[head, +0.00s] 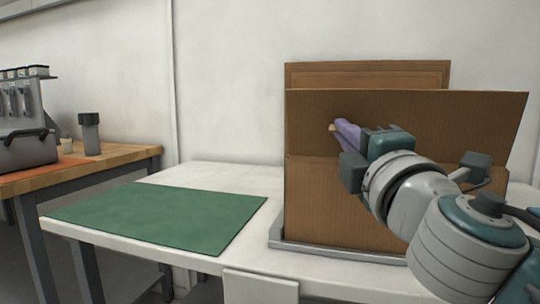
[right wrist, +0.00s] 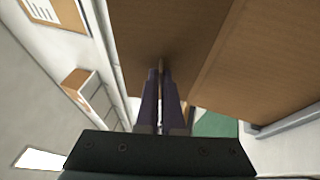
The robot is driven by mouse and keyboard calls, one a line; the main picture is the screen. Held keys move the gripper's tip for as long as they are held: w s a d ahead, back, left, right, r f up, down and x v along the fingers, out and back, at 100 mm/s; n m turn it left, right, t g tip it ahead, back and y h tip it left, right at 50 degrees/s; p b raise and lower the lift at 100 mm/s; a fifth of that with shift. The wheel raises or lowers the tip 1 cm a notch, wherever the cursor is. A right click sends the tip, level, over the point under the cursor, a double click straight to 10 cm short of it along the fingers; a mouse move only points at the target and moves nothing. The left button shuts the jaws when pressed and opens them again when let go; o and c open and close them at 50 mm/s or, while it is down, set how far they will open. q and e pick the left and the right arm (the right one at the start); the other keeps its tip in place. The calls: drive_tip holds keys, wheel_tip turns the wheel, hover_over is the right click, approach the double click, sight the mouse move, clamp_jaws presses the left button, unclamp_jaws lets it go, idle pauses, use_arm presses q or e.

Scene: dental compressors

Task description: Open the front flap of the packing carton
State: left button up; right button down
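The brown packing carton (head: 335,205) stands on a white table. Its front flap (head: 465,115) rises from the front wall and seems to lean a little towards me. Another flap (head: 370,75) stands up behind it. My right gripper (head: 335,128) reaches in from the right, its purple fingers in front of the front flap's left part. In the right wrist view the fingers (right wrist: 161,75) lie close together against brown cardboard (right wrist: 185,25). They look shut, with nothing clearly held; whether the tips touch the flap is unclear. My left gripper is not in view.
The carton sits in a shallow grey tray (head: 290,246) on the white table (head: 170,250). A green mat (head: 165,215) lies to its left, with clear room above it. A wooden bench (head: 80,170) with a dark-capped container (head: 90,135) stands further left. A wall is close behind.

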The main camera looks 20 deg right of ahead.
drive_tip(key=shift+f, duration=0.1)
idle(0.4)
drive_tip(key=c, duration=1)
unclamp_jaws()
drive_tip(key=shift+c, duration=0.2)
drive_tip(key=shift+s, duration=0.1)
drive_tip(key=b+v, duration=0.1)
drive_tip(key=v, duration=0.8)
drive_tip(key=shift+s+f, duration=0.15)
drive_tip(key=shift+s, duration=0.2)
